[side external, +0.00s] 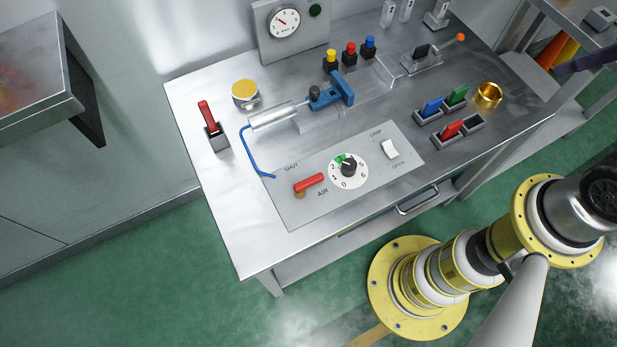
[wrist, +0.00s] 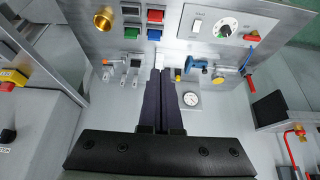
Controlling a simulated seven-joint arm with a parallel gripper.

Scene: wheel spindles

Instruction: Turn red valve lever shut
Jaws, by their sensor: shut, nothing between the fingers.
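The red valve lever (side external: 308,184) lies on the grey control panel (side external: 272,192), on a brass-coloured pivot. Its free end points right and slightly up, towards the dial (side external: 348,170). The SHUT label is up and left of it, the AIR label below. In the wrist view the lever (wrist: 252,37) is small at the upper right, beside the dial (wrist: 226,28). My gripper (wrist: 163,72) is shut and empty, its long dark fingers together, well away from the lever. In the side view, dark fingers (side external: 590,57) show at the right edge; their tips are not clear.
A blue hose (side external: 247,150) runs to the panel's upper-left corner. Behind it are a silver cylinder (side external: 274,116) and blue clamp (side external: 335,92). A red-handled switch (side external: 206,114) stands at left. Coloured blocks in trays (side external: 472,128) and a brass cup (side external: 488,95) stand right. The table's front-left is clear.

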